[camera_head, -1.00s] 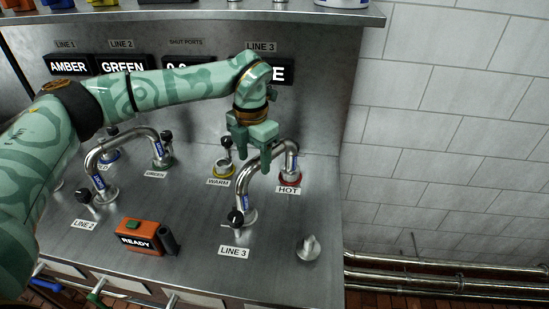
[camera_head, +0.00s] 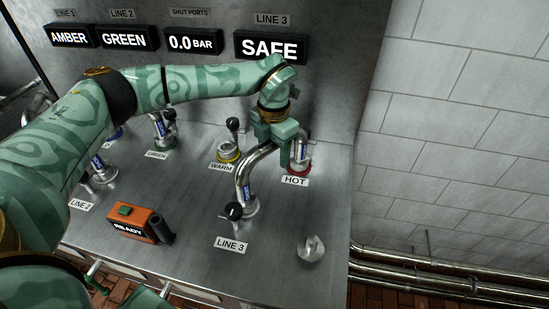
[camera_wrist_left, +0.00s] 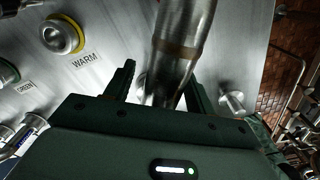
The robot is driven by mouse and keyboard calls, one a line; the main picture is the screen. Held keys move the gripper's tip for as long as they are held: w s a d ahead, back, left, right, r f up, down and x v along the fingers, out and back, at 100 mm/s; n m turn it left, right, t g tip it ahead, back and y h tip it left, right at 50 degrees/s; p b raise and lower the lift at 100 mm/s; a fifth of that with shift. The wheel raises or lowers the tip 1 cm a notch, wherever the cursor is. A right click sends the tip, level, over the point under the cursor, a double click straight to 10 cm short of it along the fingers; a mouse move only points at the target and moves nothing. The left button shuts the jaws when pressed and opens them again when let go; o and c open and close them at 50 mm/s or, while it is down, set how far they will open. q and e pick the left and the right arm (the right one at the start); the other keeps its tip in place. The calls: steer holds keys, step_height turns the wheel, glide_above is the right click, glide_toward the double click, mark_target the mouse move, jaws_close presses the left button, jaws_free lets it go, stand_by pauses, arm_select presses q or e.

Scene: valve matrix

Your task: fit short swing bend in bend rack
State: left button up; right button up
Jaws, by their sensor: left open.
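A shiny chrome pipe bend (camera_head: 246,175) with a blue label arches from the LINE 3 port to the red-ringed HOT port (camera_head: 298,168); I take it for the swing bend. My left gripper (camera_head: 277,148) is at the top of this bend and hides part of the arch. In the left wrist view the chrome pipe (camera_wrist_left: 183,45) runs between the two spread fingers of the left gripper (camera_wrist_left: 162,85); contact cannot be told. I cannot make out a bend rack.
The yellow-ringed WARM port (camera_head: 228,153) stands open left of the bend. A second bend (camera_head: 100,165) is at LINE 2, partly behind my left arm. The LINE 3 display (camera_head: 271,47) reads SAFE.

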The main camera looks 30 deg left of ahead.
arm_select(q)
jaws_close()
steer(key=shift+r, duration=0.1)
